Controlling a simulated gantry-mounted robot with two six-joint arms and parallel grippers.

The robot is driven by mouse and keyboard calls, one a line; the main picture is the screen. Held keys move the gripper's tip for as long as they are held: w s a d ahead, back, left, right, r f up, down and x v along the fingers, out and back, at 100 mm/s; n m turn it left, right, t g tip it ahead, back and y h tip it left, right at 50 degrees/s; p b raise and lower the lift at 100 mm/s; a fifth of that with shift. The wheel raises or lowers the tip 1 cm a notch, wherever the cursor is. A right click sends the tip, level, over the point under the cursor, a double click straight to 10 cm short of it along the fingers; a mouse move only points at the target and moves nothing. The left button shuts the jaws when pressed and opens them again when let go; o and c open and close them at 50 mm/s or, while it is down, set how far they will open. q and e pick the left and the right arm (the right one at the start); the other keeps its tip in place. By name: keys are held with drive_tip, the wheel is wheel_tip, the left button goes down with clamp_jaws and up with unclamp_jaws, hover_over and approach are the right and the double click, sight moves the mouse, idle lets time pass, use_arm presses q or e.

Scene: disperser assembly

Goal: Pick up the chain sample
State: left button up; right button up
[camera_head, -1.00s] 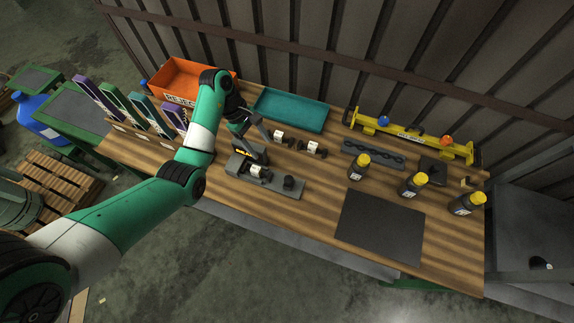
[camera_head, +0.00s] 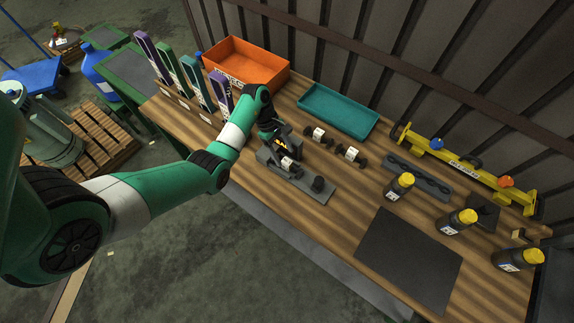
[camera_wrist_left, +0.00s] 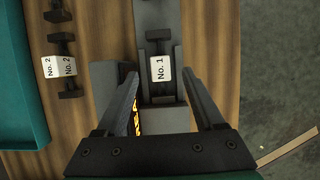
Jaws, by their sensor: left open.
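A dark sample piece with a white tag reading "No. 1" (camera_wrist_left: 159,75) lies in a grey fixture (camera_head: 318,196) on the wooden table. Its tag also shows in the head view (camera_head: 287,163). My left gripper (camera_head: 284,150) is just above the fixture's left end. In the left wrist view the two fingers are apart, with the No. 1 tag in the gap between their tips; I cannot tell whether they touch it. Two similar dark pieces with white tags, one at the left (camera_head: 319,134) and one at the right (camera_head: 350,153), lie behind the fixture. My right gripper is not in view.
A teal tray (camera_head: 338,111) and an orange bin (camera_head: 245,66) stand at the back. Yellow-capped bottles (camera_head: 399,187), a dark mat (camera_head: 410,250) and a yellow beam (camera_head: 468,168) are to the right. Upright coloured holders (camera_head: 170,64) stand at the left.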

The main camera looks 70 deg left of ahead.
sight(287, 161)
use_arm(q)
drive_tip(key=b+x, duration=0.1)
drive_tip(key=x, duration=0.3)
drive_tip(key=shift+d+f, duration=0.15)
drive_tip(key=shift+f, duration=0.1)
drive_tip(key=shift+c, duration=0.3)
clamp_jaws()
